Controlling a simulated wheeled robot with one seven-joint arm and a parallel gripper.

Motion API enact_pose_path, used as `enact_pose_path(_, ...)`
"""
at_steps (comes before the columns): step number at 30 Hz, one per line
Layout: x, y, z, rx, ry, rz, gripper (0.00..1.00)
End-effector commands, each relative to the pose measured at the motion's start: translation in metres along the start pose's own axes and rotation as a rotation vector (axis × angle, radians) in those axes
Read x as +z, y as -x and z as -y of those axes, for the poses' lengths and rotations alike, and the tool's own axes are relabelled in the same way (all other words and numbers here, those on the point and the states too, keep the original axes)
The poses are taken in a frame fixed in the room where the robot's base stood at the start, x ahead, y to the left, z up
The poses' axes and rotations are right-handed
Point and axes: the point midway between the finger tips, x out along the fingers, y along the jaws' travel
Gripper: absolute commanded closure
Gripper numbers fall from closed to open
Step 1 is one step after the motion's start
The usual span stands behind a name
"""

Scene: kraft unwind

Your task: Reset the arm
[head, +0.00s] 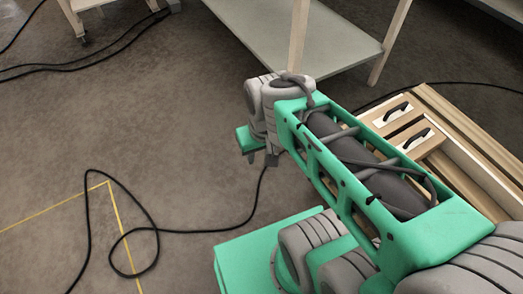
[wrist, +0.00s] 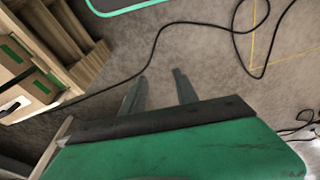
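My arm stretches out from the lower right in the head view, with green links and grey joints. My gripper (head: 260,158) hangs at its far end, small and partly hidden by the wrist. In the wrist view the two grey fingers of my gripper (wrist: 160,88) stand apart with a gap between them. Only the floor and a black cable show beyond the fingers, and nothing is held.
A wooden drawer unit (head: 450,165) with black handles stands at the right. A table with a grey lower shelf (head: 335,42) stands at the back. A black cable (head: 150,230) loops over the floor beside yellow floor lines (head: 118,215). The left floor is mostly open.

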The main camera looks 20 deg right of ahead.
Motion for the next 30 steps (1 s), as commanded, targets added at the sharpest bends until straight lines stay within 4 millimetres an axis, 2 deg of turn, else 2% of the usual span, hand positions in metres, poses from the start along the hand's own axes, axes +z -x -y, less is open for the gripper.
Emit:
enact_pose_path(6, -0.001, 0.001, -0.001, 0.002, -0.002, -0.001, 0.64)
enact_pose_path(8, -0.006, 0.016, -0.002, 0.003, -0.001, -0.006, 0.64)
enact_pose_path(11, -0.018, 0.053, -0.004, 0.005, 0.002, -0.022, 0.64)
enact_pose_path(18, -0.065, 0.186, -0.011, 0.015, 0.020, -0.092, 0.64)
enact_pose_path(22, -0.078, 0.251, -0.003, 0.006, 0.042, -0.105, 0.64)
enact_pose_path(25, -0.075, 0.282, 0.001, 0.001, 0.033, -0.099, 0.64)
enact_pose_path(30, -0.074, 0.285, 0.001, 0.001, 0.029, -0.098, 0.64)
